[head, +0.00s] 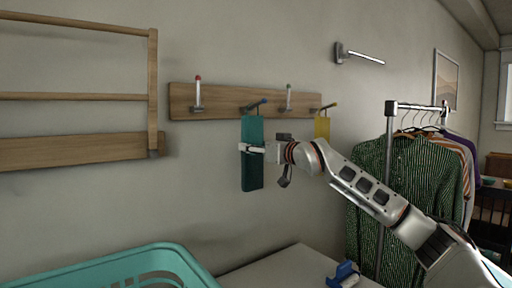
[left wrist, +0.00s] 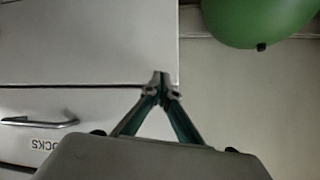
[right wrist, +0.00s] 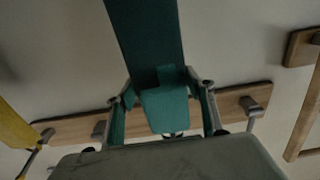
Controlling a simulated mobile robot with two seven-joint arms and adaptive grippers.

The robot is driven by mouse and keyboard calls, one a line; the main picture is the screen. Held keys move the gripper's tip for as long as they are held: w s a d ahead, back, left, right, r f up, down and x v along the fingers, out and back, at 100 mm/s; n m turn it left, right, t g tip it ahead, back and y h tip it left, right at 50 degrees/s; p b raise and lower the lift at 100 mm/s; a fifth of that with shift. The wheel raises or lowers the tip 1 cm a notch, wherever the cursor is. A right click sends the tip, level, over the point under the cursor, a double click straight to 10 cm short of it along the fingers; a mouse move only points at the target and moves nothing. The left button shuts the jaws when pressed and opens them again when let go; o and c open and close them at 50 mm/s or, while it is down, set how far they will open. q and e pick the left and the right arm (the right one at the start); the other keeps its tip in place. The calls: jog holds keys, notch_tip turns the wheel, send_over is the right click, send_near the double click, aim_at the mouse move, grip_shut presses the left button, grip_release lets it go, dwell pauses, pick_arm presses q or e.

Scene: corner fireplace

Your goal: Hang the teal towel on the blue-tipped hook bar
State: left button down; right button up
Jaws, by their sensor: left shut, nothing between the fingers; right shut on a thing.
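The teal towel (head: 252,172) hangs lengthwise against the wall side, its top edge right at the blue-tipped hook bar (head: 255,104). That bar sticks out from the wooden rack. I cannot tell whether the towel is draped over the bar or only just below it. My right gripper (head: 250,149) is shut on the towel in its upper half. In the right wrist view the towel (right wrist: 150,40) runs between the fingers, with a short folded part nearer the camera. My left gripper (left wrist: 160,80) is shut and empty in the left wrist view; the head view does not show it.
The rack (head: 222,96) also carries a red-tipped upright bar (head: 197,92), another upright bar (head: 289,96) and a yellow-tipped bar with a yellow towel (head: 322,127). A wooden frame (head: 153,90) is left, a clothes rail (head: 391,150) right, a teal basket (head: 110,268) below.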

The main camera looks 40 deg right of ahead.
dwell(0.4)
jog(key=o, duration=1.3)
jog(key=s+a, duration=0.1)
jog(key=s, duration=1.1)
jog(key=shift+a, duration=0.15)
